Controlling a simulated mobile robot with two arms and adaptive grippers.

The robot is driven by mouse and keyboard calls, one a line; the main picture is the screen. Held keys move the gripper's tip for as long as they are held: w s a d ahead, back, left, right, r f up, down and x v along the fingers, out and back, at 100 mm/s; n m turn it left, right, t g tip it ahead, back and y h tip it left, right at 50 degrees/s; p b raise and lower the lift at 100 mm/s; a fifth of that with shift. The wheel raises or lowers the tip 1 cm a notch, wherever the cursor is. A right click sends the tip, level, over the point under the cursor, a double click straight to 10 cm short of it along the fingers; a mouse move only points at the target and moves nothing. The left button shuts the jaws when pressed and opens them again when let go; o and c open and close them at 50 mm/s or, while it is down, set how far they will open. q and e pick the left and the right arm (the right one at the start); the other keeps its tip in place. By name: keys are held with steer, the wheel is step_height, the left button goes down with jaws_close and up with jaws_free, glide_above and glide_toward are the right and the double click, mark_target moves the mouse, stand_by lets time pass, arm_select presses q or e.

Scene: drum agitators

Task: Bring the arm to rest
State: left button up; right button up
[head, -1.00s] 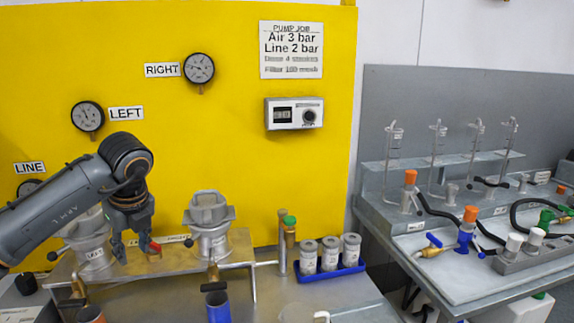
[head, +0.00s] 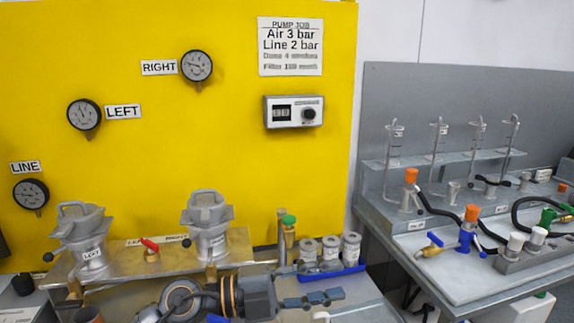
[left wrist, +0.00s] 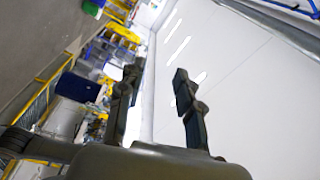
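My left arm lies low across the front of the bench in the head view. My left gripper (head: 316,299) points to the right, in front of the blue tray. In the left wrist view its two fingers (left wrist: 157,78) stand apart with nothing between them, facing a white wall. The red-handled valve (head: 150,244) sits on the metal stand between the two pumps, clear of the gripper. My right gripper is not in view.
Left pump (head: 84,240) and right pump (head: 208,225) stand on the metal stand (head: 130,262). Several grey jars (head: 330,248) stand in a blue tray (head: 345,274) close behind my gripper. A side bench (head: 400,240) with valves and glass cylinders stands at right.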

arm_select(q)
steer(key=w+a+n+t+y, duration=0.5)
steer(key=a+n+t+y, duration=0.3)
steer(key=a+n+t, duration=0.8)
steer(key=s+a+f+n+g+y, duration=0.1)
steer(key=a+f+n+y, duration=0.4)
steer(key=f, duration=0.3)
steer(key=s+a+f+n+g+y, duration=0.2)
steer(key=f+n+y, duration=0.3)
steer(key=f+n, duration=0.2)
steer(key=s+a+f+n+g, duration=0.1)
steer(key=s+a+f+g, duration=0.1)
steer(key=s+f+g, duration=0.65)
steer(key=s+a+f+g, duration=0.2)
steer(key=s+f+g, duration=0.2)
steer(key=s+f, duration=1.25)
steer(key=f, duration=1.9)
steer(key=s+a+f+g, duration=0.2)
steer(key=s+f, duration=1.5)
steer(key=shift+s+a+y, duration=0.2)
steer(key=shift+a+y, duration=0.1)
